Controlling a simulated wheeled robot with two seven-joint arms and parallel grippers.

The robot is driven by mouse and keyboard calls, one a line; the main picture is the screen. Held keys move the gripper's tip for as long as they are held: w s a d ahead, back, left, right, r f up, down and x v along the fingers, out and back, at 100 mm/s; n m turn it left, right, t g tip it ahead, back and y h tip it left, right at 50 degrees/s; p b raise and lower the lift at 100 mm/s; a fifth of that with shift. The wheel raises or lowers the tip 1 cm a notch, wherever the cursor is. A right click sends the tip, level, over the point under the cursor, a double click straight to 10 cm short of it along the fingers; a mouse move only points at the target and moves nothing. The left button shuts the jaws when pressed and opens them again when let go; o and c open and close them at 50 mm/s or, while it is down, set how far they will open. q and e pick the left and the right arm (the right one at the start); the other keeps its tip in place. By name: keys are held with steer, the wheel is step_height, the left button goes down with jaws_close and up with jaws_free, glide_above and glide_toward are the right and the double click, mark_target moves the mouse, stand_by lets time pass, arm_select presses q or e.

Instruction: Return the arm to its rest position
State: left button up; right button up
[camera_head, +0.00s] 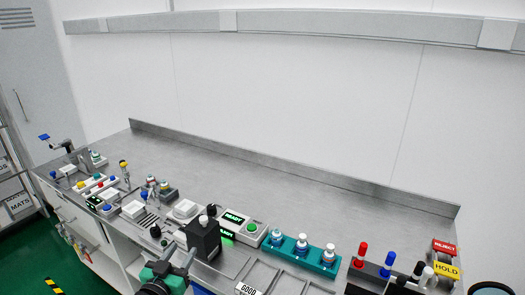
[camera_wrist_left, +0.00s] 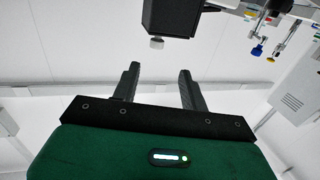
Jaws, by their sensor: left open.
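My left gripper (camera_head: 179,256) is at the front edge of the bench, low in the head view. It is open, and in the left wrist view its two dark fingers (camera_wrist_left: 157,72) stand apart with nothing between them. A black box (camera_head: 203,241) with a pale knob on top stands just right of the gripper in the head view. In the left wrist view a dark box with a pale knob (camera_wrist_left: 157,43) shows beyond the fingertips, apart from them. My right gripper is not in view.
A teal rack (camera_head: 299,254) holds three white-capped bottles. Left of it are a green-lit READY display (camera_head: 234,217) and a green button (camera_head: 252,228). Red, blue and dark-topped items and REJECT and HOLD signs (camera_head: 446,269) stand at right. The back of the steel bench (camera_head: 290,195) is clear.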

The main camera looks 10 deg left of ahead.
arm_select(q)
steer(key=s+d+f+g, duration=0.2)
steer(key=s+f+g, duration=0.25)
steer(key=s, duration=0.55)
steer(key=s+d+f+m+g+y, duration=0.1)
steer(key=s+d+f+g, duration=0.3)
steer(key=s, duration=0.5)
steer(key=s+d+f+g, duration=0.1)
steer(key=s+f+g, duration=0.4)
steer(key=s, duration=0.5)
step_height(320, 180, down, 30)
steer(key=g, duration=0.2)
steer(key=s+a+f+g, duration=0.1)
steer(key=s+a+f, duration=0.2)
steer(key=s+f, duration=1.6)
steer(key=shift+f+y, duration=0.3)
steer(key=shift+f, duration=0.25)
